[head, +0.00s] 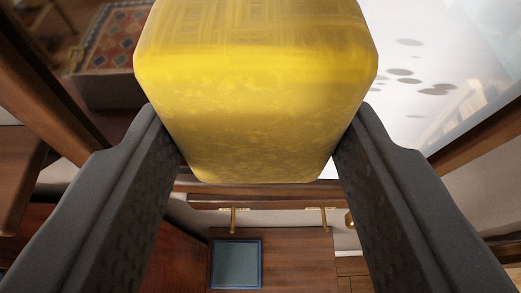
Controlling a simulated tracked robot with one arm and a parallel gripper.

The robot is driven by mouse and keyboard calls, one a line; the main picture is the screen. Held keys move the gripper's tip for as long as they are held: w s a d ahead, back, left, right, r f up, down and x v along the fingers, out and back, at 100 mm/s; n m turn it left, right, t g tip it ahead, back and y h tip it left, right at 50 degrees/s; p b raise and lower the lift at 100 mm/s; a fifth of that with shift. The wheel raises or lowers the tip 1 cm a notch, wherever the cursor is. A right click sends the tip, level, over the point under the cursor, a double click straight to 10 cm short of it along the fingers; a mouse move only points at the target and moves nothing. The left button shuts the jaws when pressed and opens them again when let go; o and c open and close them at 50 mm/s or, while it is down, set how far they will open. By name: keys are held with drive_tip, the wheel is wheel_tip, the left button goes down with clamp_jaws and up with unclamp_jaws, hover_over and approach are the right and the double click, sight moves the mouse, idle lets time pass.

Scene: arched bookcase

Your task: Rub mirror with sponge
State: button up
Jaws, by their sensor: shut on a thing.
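A yellow sponge (256,90) fills the top middle of the head view, close to the camera. My gripper (258,145) is shut on it, with one dark grey finger against each side. The mirror (445,65) shows at the upper right as a bright pale surface with several dark spots. The sponge covers part of the view towards the mirror's left side. I cannot tell whether the sponge touches the mirror.
A wooden frame bar (475,143) runs along the mirror's lower edge. Below is a wooden surface with a blue-framed square (236,264) and brass fittings (323,218). A patterned rug or cushion (112,40) lies at the upper left. A wooden beam (45,80) slants down the left.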

drive_tip(key=shift+a+r, duration=0.2)
drive_tip(key=shift+a, duration=0.7)
drive_tip(key=shift+a+r, duration=0.2)
drive_tip(key=shift+a, duration=0.75)
drive_tip(key=shift+a+r, duration=0.2)
drive_tip(key=shift+a, duration=0.7)
drive_tip(key=shift+s+f, duration=0.1)
drive_tip(key=shift+s+b, duration=0.7)
drive_tip(key=shift+s, duration=2.1)
drive_tip(key=shift+s, duration=0.1)
drive_tip(key=s, duration=0.2)
drive_tip(key=shift+s+b, duration=0.4)
